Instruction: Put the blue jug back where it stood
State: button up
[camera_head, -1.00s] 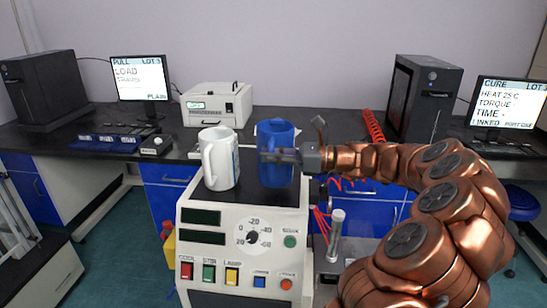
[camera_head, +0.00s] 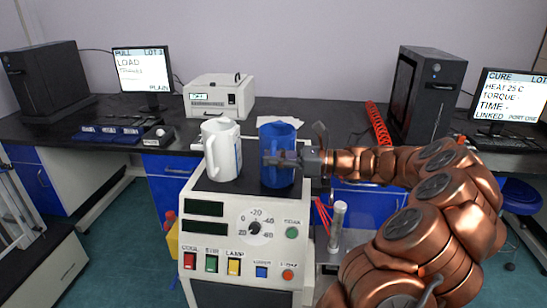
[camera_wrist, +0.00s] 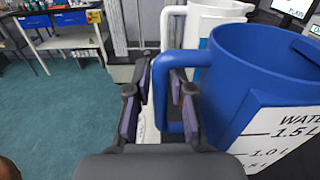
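The blue jug (camera_head: 284,148) is upright, over or on the dark top of the instrument (camera_head: 225,186); I cannot tell whether its base touches. It fills the right of the wrist view (camera_wrist: 270,75), with a white volume scale on its side. My gripper (camera_head: 277,160) reaches in from the right. In the wrist view my gripper (camera_wrist: 161,95) has one finger outside the handle and one through its loop, shut on the handle. A white jug (camera_head: 221,158) stands close to the left of the blue jug, partly hidden behind it in the wrist view.
The instrument's front has a dial (camera_head: 255,228) and coloured buttons. A metal cylinder (camera_head: 338,222) stands right of the instrument.

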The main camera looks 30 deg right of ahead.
jog(key=shift+o, duration=1.2)
jog(key=shift+d, duration=0.1)
jog(key=v, duration=1.2)
jog(key=shift+b, duration=0.4)
